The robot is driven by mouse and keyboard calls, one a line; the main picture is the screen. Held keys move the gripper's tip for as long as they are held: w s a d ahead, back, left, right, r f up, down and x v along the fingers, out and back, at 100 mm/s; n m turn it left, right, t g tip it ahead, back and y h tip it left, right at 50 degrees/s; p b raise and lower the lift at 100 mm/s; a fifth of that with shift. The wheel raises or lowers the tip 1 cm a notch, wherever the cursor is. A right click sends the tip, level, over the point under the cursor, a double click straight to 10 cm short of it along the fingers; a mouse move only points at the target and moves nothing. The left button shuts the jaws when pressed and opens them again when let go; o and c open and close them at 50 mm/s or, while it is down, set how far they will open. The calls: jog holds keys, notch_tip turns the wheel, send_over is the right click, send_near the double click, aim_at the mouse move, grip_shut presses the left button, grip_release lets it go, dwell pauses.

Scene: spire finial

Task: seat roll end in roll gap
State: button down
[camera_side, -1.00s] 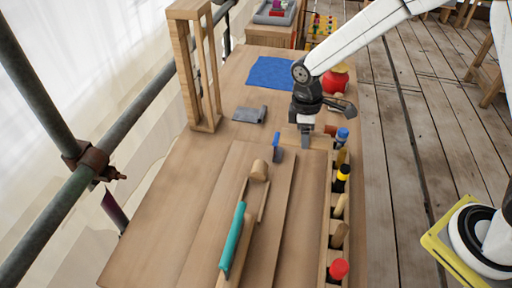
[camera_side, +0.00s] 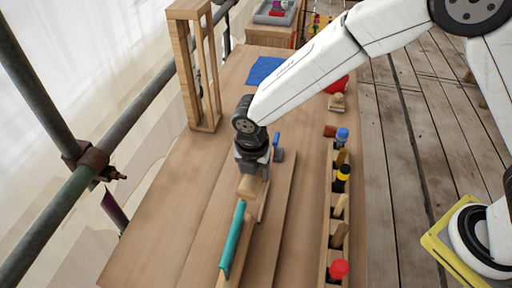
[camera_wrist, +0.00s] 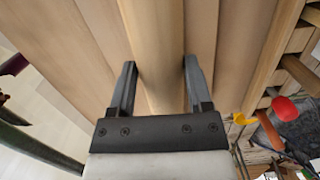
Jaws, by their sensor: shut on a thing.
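A short rounded wooden piece (camera_side: 250,187), apparently the roll end, sits under my gripper (camera_side: 253,172) in the side view, just beyond the teal strip (camera_side: 232,237) on a long wooden batten. My gripper points down with its fingers around the piece, shut on it. In the wrist view a rounded wooden length (camera_wrist: 157,45) lies between the two fingers of my gripper (camera_wrist: 158,80). The piece's far end and any gap under it are hidden by my gripper, so I cannot tell whether it is seated.
A blue-handled clamp (camera_side: 277,150) stands close to the right of my gripper. A tool rack (camera_side: 325,232) with several handled tools runs along the bench's right side. A tall wooden frame (camera_side: 195,70) stands at the back left. The bench's left part is clear.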

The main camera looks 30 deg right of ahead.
jog(key=shift+s+a+n, duration=0.1)
jog(key=shift+a+n, duration=0.3)
jog(key=shift+f, duration=0.15)
jog(key=shift+f, duration=1.9)
jog(key=shift+f, duration=0.1)
jog(key=shift+f, duration=1.9)
jog(key=shift+f, duration=0.15)
grip_release()
